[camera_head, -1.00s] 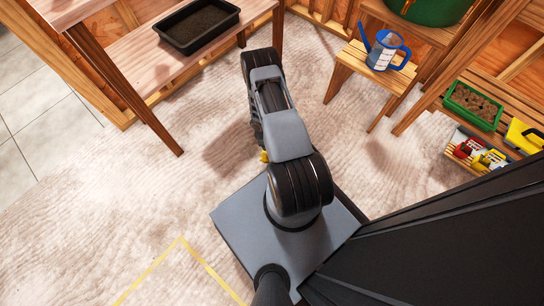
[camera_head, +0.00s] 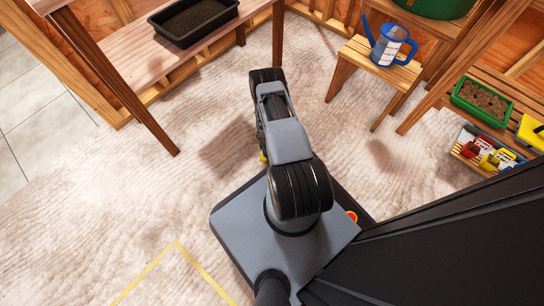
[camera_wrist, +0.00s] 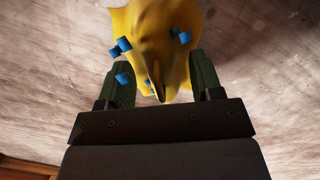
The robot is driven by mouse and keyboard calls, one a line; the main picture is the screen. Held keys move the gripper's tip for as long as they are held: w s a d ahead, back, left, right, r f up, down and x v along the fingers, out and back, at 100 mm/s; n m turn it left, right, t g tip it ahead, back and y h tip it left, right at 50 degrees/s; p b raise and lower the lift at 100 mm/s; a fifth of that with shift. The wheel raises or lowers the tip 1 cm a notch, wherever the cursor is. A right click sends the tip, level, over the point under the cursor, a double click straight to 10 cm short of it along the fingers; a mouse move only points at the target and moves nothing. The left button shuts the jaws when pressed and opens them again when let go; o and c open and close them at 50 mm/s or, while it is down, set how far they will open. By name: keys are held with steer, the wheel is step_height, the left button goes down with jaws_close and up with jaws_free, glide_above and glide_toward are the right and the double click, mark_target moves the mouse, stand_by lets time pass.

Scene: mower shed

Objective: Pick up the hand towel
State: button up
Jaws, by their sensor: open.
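A yellow draped cloth, apparently the hand towel (camera_wrist: 150,28), fills the upper middle of the wrist view. It has folds and several small blue block-like patches on and beside it. My gripper (camera_wrist: 159,65) is open, with one dark green finger on each side of the cloth's lower part. Whether the fingers touch the cloth cannot be told. In the head view my arm hides the gripper and nearly all of the cloth; a small yellow bit (camera_head: 263,157) shows at the arm's left edge.
A wooden table with a black tray (camera_head: 193,20) stands at the upper left. A small wooden stool (camera_head: 375,66) holds a blue watering can (camera_head: 390,45). A slatted shelf at the right carries a green planter (camera_head: 482,103). Pale floor lies open left of my arm.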

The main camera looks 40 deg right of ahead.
steer(key=shift+f, duration=0.2)
steer(key=c, duration=1)
